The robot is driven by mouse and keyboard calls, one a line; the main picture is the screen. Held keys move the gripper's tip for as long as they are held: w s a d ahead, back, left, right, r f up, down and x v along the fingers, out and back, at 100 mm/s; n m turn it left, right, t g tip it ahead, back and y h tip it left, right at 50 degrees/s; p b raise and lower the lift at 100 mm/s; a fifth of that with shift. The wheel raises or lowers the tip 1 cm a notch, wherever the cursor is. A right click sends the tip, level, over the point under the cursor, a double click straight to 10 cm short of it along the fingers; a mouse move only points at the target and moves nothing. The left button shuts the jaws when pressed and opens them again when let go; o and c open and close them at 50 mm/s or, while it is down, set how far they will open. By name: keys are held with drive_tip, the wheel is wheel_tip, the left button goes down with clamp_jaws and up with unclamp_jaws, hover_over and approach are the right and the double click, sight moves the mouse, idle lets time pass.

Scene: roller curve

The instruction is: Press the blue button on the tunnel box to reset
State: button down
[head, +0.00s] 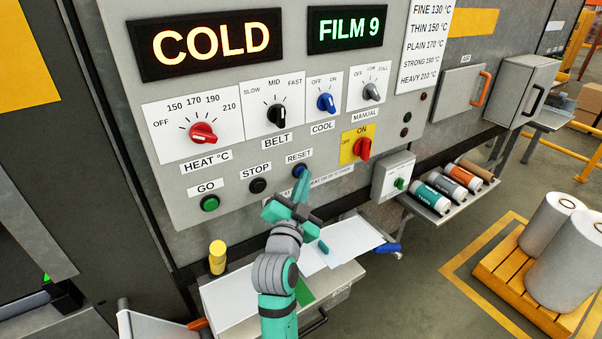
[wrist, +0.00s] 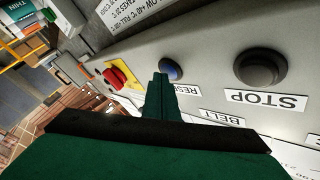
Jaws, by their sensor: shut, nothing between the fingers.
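In the wrist view the blue button (wrist: 172,68) shows just beyond and to the right of my fingertips. My gripper (head: 305,176) is shut and empty, its green fingers pointing up at the panel. In the head view the fingertips overlap the lower right edge of the button. In the wrist view the shut fingertips (wrist: 160,78) partly cover the RESET label. I cannot tell whether they touch the button.
A black STOP button (head: 257,186) and a green GO button (head: 209,203) are to the left. A red ON/OFF knob (head: 362,149) on a yellow plate is close on the right. A small table (head: 345,270) stands below. The COLD sign (head: 206,43) is lit.

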drive_tip(key=shift+s, duration=0.1)
drive_tip(key=shift+s+d, duration=0.5)
drive_tip(key=shift+s, duration=0.1)
drive_tip(key=s+d, duration=0.1)
drive_tip(key=s, duration=0.1)
drive_tip(key=s+d, duration=0.2)
idle(0.6)
idle(0.4)
